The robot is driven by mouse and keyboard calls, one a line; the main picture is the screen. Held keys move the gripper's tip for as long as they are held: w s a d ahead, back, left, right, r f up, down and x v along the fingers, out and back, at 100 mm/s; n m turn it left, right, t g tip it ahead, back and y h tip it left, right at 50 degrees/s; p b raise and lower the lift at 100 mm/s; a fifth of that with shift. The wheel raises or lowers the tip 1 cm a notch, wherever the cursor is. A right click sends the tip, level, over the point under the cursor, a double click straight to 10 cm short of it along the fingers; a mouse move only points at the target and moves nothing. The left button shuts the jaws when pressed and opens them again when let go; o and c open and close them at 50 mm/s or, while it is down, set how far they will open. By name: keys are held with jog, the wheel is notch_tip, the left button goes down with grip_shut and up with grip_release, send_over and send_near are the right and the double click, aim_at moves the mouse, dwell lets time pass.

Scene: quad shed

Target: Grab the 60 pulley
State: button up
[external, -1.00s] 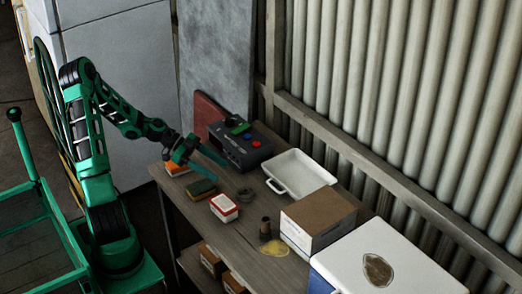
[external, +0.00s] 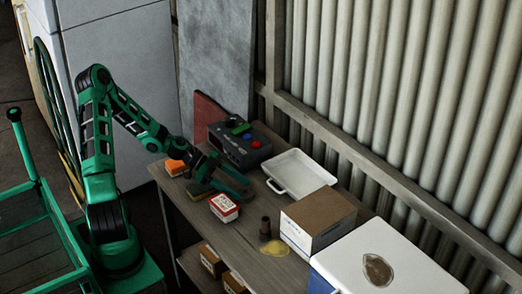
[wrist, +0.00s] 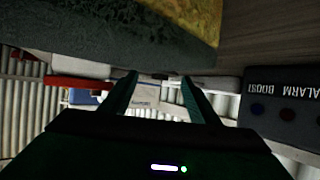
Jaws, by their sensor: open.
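No label reading 60 shows. The small grey ring seen earlier on the bench, the likeliest pulley, is now hidden behind my gripper (external: 244,188) in the external view. My gripper is low over the bench, between the control box and the red-and-white box (external: 224,208), with its fingers pointing right. In the wrist view my gripper (wrist: 160,88) has its two fingers apart, with nothing clearly held. A thin dark shape (wrist: 155,76) lies beyond the fingertips; I cannot tell if it is the pulley.
A sponge (wrist: 120,25) is close above the fingers in the wrist view. The control box (external: 240,146) stands behind my gripper. A white tray (external: 302,174), a dark cylinder (external: 265,228) and a cardboard box (external: 318,218) are to the right. An orange block (external: 176,167) is left.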

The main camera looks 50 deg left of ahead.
jog(key=shift+x, duration=0.9)
jog(key=c, duration=0.9)
jog(key=shift+r, duration=0.1)
